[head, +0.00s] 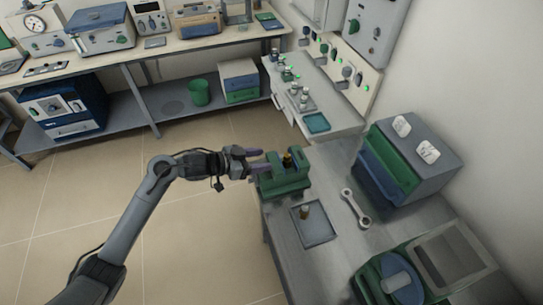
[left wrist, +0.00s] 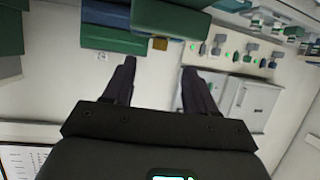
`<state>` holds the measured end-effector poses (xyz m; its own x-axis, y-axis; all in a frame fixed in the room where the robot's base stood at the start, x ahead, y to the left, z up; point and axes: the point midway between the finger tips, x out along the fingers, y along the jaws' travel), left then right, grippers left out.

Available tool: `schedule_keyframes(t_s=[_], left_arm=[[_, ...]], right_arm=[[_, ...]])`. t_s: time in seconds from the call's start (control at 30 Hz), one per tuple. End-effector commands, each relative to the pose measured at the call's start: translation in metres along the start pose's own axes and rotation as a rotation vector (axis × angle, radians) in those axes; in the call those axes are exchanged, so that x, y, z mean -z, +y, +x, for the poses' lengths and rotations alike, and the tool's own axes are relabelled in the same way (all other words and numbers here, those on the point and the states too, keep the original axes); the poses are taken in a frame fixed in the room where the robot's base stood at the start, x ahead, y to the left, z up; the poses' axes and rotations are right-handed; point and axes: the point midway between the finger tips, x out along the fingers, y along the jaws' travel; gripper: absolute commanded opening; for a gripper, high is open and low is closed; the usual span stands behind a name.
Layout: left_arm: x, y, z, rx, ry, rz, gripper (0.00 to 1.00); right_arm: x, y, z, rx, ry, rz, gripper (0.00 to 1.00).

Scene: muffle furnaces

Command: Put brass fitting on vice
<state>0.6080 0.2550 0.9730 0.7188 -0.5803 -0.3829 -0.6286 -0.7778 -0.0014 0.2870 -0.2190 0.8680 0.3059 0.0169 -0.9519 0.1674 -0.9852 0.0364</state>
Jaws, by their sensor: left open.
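The green vice (head: 283,183) stands at the left edge of the grey bench. A small brass-coloured fitting (head: 287,159) with a dark top stands upright at the vice's top, and a brass-coloured piece (left wrist: 159,44) shows beside green surfaces at the top of the left wrist view. My left gripper (head: 261,161) is at the vice's left side, its dark purple fingers pointing towards the fitting. In the left wrist view the fingers (left wrist: 160,72) are wide apart with nothing between them. Whether a finger touches the vice I cannot tell. My right gripper is out of view.
A grey tray (head: 323,235) with a small brown piece (head: 304,212) lies in front of the vice. A wrench (head: 354,208) lies to its right. A green and blue drawer cabinet (head: 392,167) stands behind, and a green machine (head: 373,289) in front. Open floor lies left.

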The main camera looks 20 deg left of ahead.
Motion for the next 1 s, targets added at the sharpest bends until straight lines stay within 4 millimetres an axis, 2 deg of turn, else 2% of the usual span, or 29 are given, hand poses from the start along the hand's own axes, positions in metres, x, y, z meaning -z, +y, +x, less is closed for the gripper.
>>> schedule_keyframes(t_s=[0.1,0.23,0.37,0.47,0.57,0.67,0.8,1.0], left_arm=[[0.0,-0.001,-0.016,0.001,0.0,0.0,0.57],[0.0,0.0,-0.025,0.0,-0.001,0.001,0.57],[-0.006,0.005,-0.026,0.016,-0.009,0.006,0.57],[-0.021,0.018,-0.02,0.066,-0.042,0.021,0.57],[-0.046,0.04,-0.016,0.157,-0.104,0.035,0.57],[-0.076,0.069,-0.024,0.268,-0.205,0.026,0.57],[-0.118,0.116,-0.059,0.389,-0.401,-0.051,0.57],[-0.162,0.183,-0.125,0.427,-0.682,-0.23,0.57]], right_arm=[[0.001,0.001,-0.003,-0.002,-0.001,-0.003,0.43],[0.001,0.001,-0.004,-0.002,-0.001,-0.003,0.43],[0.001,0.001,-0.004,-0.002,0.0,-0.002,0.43],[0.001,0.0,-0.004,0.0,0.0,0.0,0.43],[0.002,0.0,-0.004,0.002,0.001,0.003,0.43],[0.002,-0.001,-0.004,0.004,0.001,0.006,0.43],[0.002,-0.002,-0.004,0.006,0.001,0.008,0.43],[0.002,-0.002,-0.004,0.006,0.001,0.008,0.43]])
